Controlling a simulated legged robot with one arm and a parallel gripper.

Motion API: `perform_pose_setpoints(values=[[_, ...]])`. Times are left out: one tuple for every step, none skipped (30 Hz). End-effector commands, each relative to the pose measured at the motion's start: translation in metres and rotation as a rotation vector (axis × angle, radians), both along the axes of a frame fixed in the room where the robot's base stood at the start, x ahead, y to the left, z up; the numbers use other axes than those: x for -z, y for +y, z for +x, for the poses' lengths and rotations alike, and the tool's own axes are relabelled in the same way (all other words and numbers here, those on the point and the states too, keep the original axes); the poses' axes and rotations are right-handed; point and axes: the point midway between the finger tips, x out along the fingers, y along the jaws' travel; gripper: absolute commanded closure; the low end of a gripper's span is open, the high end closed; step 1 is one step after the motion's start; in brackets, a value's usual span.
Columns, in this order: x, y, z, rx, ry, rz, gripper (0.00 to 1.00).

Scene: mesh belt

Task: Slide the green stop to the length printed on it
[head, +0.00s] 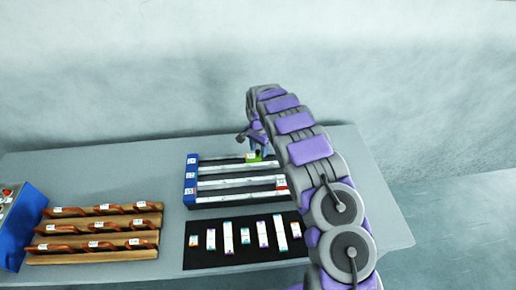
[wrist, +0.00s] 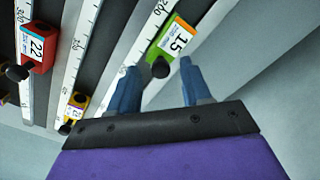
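The green stop (wrist: 172,40), with a white label reading 15 and a black knob (wrist: 160,68), sits on a ruled rail in the wrist view. In the head view the green stop (head: 252,157) is on the far rail, just below my gripper (head: 256,143). In the wrist view my gripper (wrist: 158,72) has its two blue fingers apart. The knob shows between the fingertips; whether either finger touches it I cannot tell. The printed scale beside the stop is partly hidden by the stop and fingers.
A red stop (wrist: 38,48) labelled 22 and a yellow stop (wrist: 75,108) sit on neighbouring rails. The rails meet a blue end block (head: 190,180). A black mat (head: 210,262) with several strips, a wooden rack (head: 95,257) and a blue box (head: 22,228) share the table (head: 385,225). Its right side is clear.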

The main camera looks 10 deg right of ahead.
Motion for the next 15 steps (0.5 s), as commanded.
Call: perform_pose_setpoints(values=[[0.000, 0.000, 0.000, 0.000, 0.001, -0.001, 0.52], [0.000, 0.000, 0.000, 0.000, 0.001, -0.001, 0.52], [0.000, -0.001, 0.000, 0.001, 0.001, -0.001, 0.52], [0.000, -0.001, 0.000, 0.001, 0.001, -0.001, 0.52], [0.000, -0.001, 0.000, 0.001, 0.001, -0.001, 0.52], [-0.001, -0.001, 0.000, 0.001, 0.001, -0.001, 0.52], [-0.003, -0.001, 0.000, 0.001, 0.001, -0.001, 0.52], [-0.005, -0.001, 0.000, 0.001, 0.001, -0.001, 0.52], [-0.009, -0.001, 0.000, 0.001, 0.001, -0.001, 0.52], [-0.013, -0.001, 0.000, 0.001, 0.001, -0.001, 0.52], [-0.017, -0.001, 0.000, 0.001, 0.001, -0.002, 0.52], [-0.024, -0.001, 0.000, 0.001, 0.001, -0.002, 0.52], [-0.030, -0.001, 0.000, 0.001, 0.000, -0.001, 0.52], [-0.037, -0.001, 0.000, 0.001, -0.001, -0.001, 0.52], [-0.046, -0.001, 0.001, 0.001, -0.004, -0.001, 0.52]])
